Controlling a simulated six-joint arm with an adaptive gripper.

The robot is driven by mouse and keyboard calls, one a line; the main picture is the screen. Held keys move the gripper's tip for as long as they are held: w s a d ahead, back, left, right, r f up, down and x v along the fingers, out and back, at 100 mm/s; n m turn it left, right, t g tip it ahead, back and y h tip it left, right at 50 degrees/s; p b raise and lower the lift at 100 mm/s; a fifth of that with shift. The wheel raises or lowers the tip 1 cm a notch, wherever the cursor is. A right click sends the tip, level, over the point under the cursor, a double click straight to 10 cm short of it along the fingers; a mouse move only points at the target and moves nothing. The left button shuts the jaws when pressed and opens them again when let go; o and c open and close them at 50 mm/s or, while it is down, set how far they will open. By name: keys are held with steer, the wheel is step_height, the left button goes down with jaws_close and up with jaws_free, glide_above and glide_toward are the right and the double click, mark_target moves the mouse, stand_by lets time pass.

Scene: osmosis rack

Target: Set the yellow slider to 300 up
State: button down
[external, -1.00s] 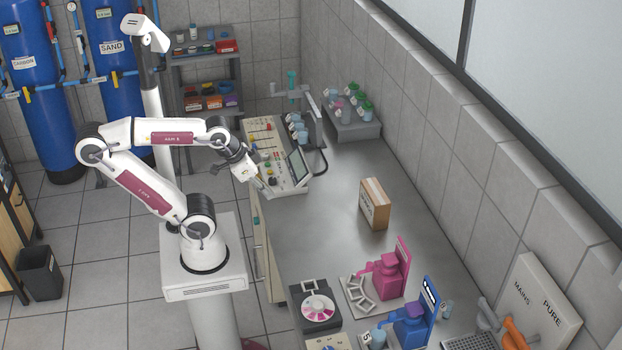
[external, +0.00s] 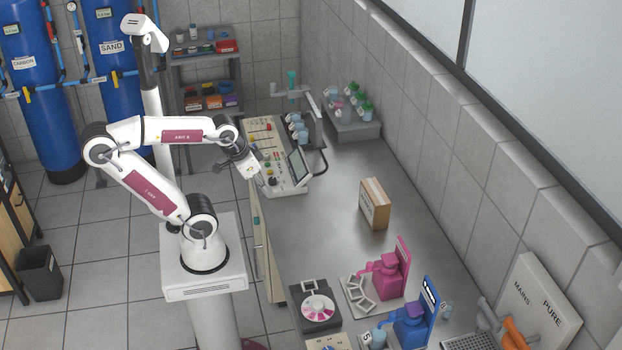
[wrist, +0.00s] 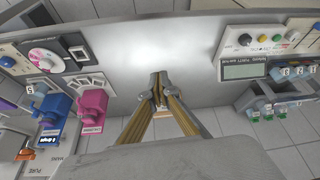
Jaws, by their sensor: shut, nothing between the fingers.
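The white control panel (external: 278,165) stands on the bench's left side in the external view. It has a screen (external: 297,165), coloured knobs and slider slots. The yellow slider is too small to tell apart from the other yellow parts there. Part of the panel, with a display (wrist: 246,70) and knobs, shows at the upper right of the wrist view. My gripper (external: 259,181) is shut and empty, close above the panel's near left part in the external view. Its fingertips meet in the wrist view (wrist: 158,88), left of the panel. Contact is not visible.
A cup rack (external: 298,128) stands behind the panel. A cardboard box (external: 375,204) stands on the bench to the right. Pink (external: 390,274) and blue (external: 412,322) dispensers stand at the front. The bench between panel and box is clear.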

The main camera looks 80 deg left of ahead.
steer(key=w+a+f+n+g+y, duration=0.1)
steer(key=a+n+g+y, duration=0.35)
steer(key=a, duration=2.75)
steer(key=s+a+f+m+t+y, duration=0.15)
steer(key=s+a+m, duration=0.3)
steer(key=a, duration=0.95)
steer(key=s+a+f+m+t+y, duration=0.15)
steer(key=s+a+m, duration=0.35)
steer(key=a, duration=0.9)
steer(key=s+a+m+t+y, duration=0.1)
steer(key=s+a+m+y, duration=0.25)
steer(key=a+m, duration=0.65)
step_height(320, 180, down, 8)
steer(key=m+t+h, duration=0.5)
steer(key=m+h, duration=0.2)
steer(key=m, duration=0.6)
steer(key=d+m+h, duration=0.4)
steer(key=d+m, duration=0.5)
steer(key=shift+w+d+m+h, duration=0.2)
steer(key=shift+w+m+h, duration=0.1)
steer(key=shift+m+h, duration=0.1)
